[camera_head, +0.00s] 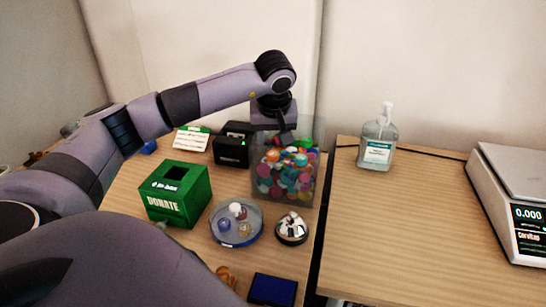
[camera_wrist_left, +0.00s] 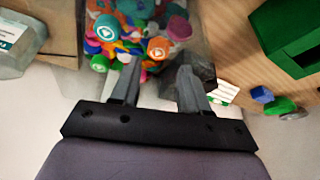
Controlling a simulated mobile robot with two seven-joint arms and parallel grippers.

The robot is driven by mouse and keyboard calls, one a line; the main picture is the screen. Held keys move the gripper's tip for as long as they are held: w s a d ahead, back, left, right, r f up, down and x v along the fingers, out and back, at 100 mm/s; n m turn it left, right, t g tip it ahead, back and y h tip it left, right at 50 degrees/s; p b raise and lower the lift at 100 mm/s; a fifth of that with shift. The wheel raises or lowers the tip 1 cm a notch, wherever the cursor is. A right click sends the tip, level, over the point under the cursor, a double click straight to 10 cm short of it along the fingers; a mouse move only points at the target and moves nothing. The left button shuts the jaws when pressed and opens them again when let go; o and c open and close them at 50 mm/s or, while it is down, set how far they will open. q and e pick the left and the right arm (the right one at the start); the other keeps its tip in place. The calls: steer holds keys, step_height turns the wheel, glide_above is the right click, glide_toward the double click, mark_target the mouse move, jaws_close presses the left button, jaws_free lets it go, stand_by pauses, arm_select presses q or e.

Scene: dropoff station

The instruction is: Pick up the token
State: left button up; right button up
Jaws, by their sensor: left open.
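A clear bin (camera_head: 312,190) on the left table is filled with colourful round token-like pieces (camera_head: 283,172). I cannot tell which one is the token. In the left wrist view, an orange piece (camera_wrist_left: 159,47) and a green piece (camera_wrist_left: 107,27) bear white marks. My left gripper (camera_head: 284,134) is above the back of the bin, pointing down. In the left wrist view its two fingers (camera_wrist_left: 158,82) are apart with nothing held between them, and the pieces lie beyond the tips. My right gripper is not in view.
A green donation box (camera_head: 175,208), a blue-rimmed dish (camera_head: 236,241) with small items and a bowl of pale pieces (camera_head: 292,240) stand near the bin. A black device (camera_head: 232,150) is behind. A sanitizer bottle (camera_head: 378,145) and scale (camera_head: 520,215) stand on the right table.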

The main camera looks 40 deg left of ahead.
arm_select(q)
steer(key=x, duration=0.5)
steer(key=shift+w+f, duration=0.15)
steer(key=c, duration=0.8)
